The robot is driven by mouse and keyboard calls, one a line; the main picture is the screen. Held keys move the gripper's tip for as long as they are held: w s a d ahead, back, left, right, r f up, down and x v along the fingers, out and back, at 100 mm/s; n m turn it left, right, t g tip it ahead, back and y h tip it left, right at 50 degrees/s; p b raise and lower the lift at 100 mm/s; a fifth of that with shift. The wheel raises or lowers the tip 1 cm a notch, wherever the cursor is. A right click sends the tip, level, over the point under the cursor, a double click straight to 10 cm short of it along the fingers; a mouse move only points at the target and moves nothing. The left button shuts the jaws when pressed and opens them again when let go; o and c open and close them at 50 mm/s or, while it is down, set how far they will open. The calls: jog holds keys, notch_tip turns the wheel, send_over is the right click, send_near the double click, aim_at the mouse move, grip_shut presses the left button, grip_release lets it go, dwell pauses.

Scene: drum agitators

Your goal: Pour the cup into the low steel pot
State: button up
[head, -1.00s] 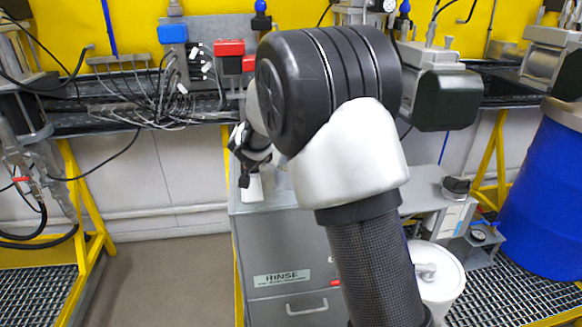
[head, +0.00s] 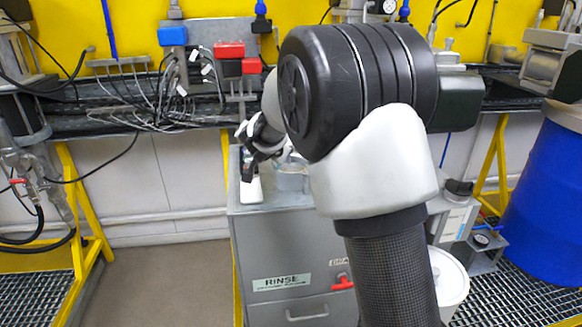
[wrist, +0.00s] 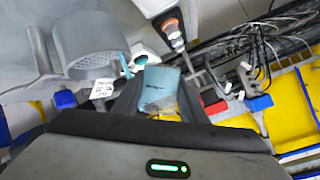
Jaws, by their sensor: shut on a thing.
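My gripper (wrist: 158,98) is shut on a pale blue cup (wrist: 159,86), which shows between its fingers in the wrist view. What the cup contains cannot be made out. A grey steel pot (wrist: 96,50) with a side handle lies to the upper left of the cup in the wrist view, apart from it. In the head view my gripper (head: 248,172) is above the left part of the cabinet top. The pot (head: 291,179) stands on that top, just right of the gripper, partly hidden by my arm.
The grey cabinet (head: 280,235) carries a RINSE label and a red valve handle (head: 342,283). A bench with cables (head: 150,110) runs behind. A blue drum (head: 545,200) stands at right and a white bucket (head: 450,280) is partly behind my arm. Floor at left is clear.

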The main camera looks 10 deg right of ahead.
jog(key=shift+d+r+m+y+b, duration=0.2)
jog(key=shift+d+m+y+b, duration=0.15)
jog(key=shift+b, duration=0.7)
jog(key=shift+d+f+m+y+b, duration=0.25)
jog(key=shift+f+m+y+b, duration=0.2)
jog(key=shift+b, duration=1.35)
jog(key=shift+r+m+y+b, duration=0.35)
jog(key=shift+m+y+b, duration=0.15)
jog(key=shift+y+b, duration=0.15)
jog(key=shift+f+m+y+b, duration=0.45)
jog(key=shift+m+b, duration=0.15)
jog(key=shift+b, duration=0.6)
dwell(0.4)
jog(key=shift+d+r+m+y, duration=0.15)
jog(key=shift+r+m+y, duration=0.15)
jog(key=shift+m+y, duration=0.15)
dwell(0.9)
jog(key=shift+d+r+m+t+y+b, duration=0.3)
jog(key=shift+d+m+t+y+b, duration=0.15)
jog(key=shift+d+m+b, duration=0.45)
dwell(0.6)
